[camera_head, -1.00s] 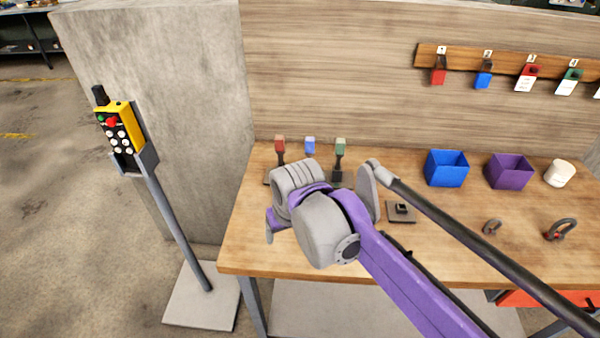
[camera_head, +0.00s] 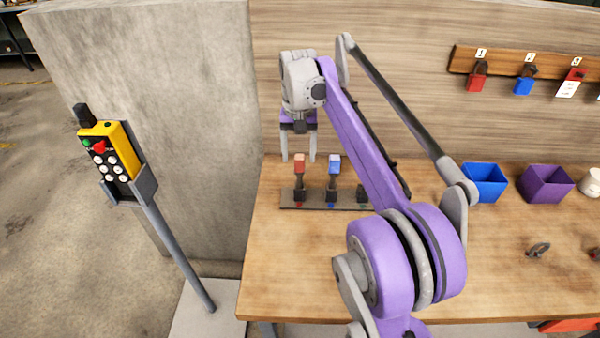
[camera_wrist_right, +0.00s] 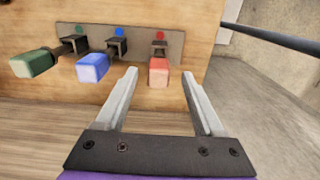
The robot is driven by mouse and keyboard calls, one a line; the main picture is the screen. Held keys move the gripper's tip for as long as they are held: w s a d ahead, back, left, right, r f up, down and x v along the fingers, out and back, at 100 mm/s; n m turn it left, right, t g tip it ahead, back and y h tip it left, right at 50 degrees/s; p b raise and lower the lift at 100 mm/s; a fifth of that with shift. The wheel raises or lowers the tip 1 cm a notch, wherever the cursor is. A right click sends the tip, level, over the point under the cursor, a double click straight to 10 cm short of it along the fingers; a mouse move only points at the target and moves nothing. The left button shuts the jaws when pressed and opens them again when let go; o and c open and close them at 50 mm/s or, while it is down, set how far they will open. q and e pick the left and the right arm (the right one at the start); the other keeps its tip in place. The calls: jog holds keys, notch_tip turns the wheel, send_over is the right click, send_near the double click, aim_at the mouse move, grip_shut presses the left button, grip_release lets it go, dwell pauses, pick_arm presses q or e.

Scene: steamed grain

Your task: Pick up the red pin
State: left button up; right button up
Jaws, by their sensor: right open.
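The red pin (camera_head: 299,170) stands upright at the left end of a dark holder plate (camera_head: 317,206) on the wooden table. The blue pin (camera_head: 334,168) stands to its right. A green pin (camera_wrist_right: 35,63) shows in the right wrist view and is mostly hidden behind my arm in the head view. My right gripper (camera_head: 298,158) is open, pointing down, just above the red pin. In the right wrist view the red pin (camera_wrist_right: 159,73) lies between the lines of the two open fingers (camera_wrist_right: 158,75), with nothing gripped. My left gripper is not in view.
A blue bin (camera_head: 484,183) and a purple bin (camera_head: 546,184) stand at the table's back right. A metal shackle (camera_head: 538,250) lies in front of them. A pendant on a stand (camera_head: 115,160) is left of the table. A wooden wall rises behind.

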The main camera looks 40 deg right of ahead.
aim_at(300, 168)
notch_tip(300, 168, down, 6)
jog(key=shift+d+r, duration=0.15)
jog(key=shift+c, duration=0.3)
grip_shut()
